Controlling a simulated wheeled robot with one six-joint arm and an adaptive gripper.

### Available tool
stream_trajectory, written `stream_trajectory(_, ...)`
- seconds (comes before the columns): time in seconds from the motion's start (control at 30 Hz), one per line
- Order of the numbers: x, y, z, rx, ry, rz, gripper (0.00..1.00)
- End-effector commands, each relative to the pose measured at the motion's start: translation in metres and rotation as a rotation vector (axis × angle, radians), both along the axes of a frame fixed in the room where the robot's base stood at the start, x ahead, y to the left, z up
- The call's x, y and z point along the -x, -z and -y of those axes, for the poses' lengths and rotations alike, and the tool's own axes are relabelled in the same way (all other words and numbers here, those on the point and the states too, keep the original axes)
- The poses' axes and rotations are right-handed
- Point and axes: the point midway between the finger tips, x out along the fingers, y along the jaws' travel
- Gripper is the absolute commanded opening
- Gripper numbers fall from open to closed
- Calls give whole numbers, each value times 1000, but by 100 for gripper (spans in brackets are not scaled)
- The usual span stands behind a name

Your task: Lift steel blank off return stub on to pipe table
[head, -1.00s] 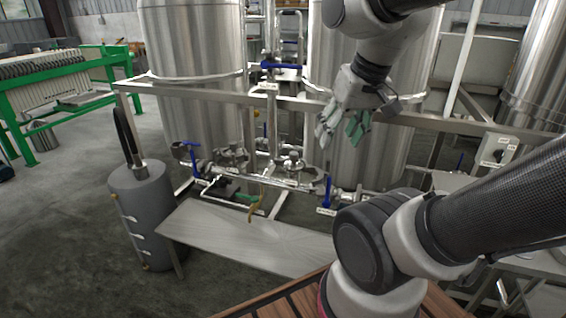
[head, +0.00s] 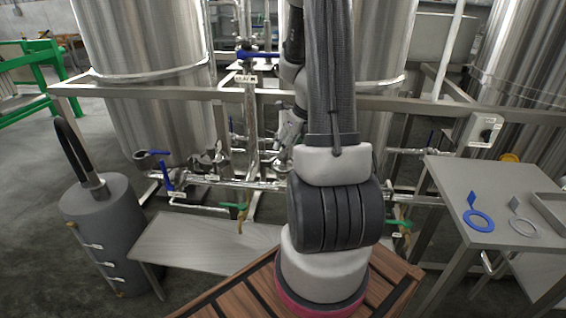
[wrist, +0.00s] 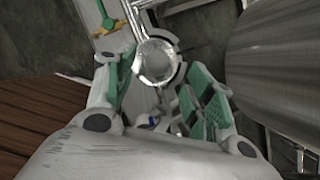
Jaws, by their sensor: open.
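My gripper (head: 287,132) is partly hidden behind my arm in the head view, by the pipework in front of the middle tank. In the wrist view my gripper (wrist: 157,88) is open, with its green-padded fingers apart. A round shiny metal pipe end (wrist: 156,60) shows just beyond and between the fingertips. I cannot tell whether the steel blank sits on it or whether the fingers touch it. A grey side table (head: 450,190) at the right, perhaps the pipe table, carries a blue ring with a tab (head: 478,219) and a grey ring with a tab (head: 523,226).
A steel rail (head: 150,92) runs across in front of the tanks. Blue- and green-handled valves (head: 167,180) line the pipes below it. A grey cylinder (head: 105,225) with a black hose stands at the left, beside a low metal bench (head: 195,250). A tank wall (wrist: 275,65) is close at the wrist view's right.

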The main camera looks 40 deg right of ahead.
Motion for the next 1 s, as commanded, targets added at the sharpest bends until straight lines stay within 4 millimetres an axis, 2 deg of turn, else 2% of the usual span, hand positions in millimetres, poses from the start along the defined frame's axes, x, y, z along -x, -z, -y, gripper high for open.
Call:
stream_trajectory(0.3,-17,43,-5,0,-4,-2,54)
stream_trajectory(0.6,-20,49,-6,2,-7,0,54)
stream_trajectory(0.67,-20,49,-6,2,-7,0,45)
stream_trajectory(0.9,-20,49,-6,2,-7,0,1)
stream_trajectory(1.0,-21,49,-6,2,-7,0,0)
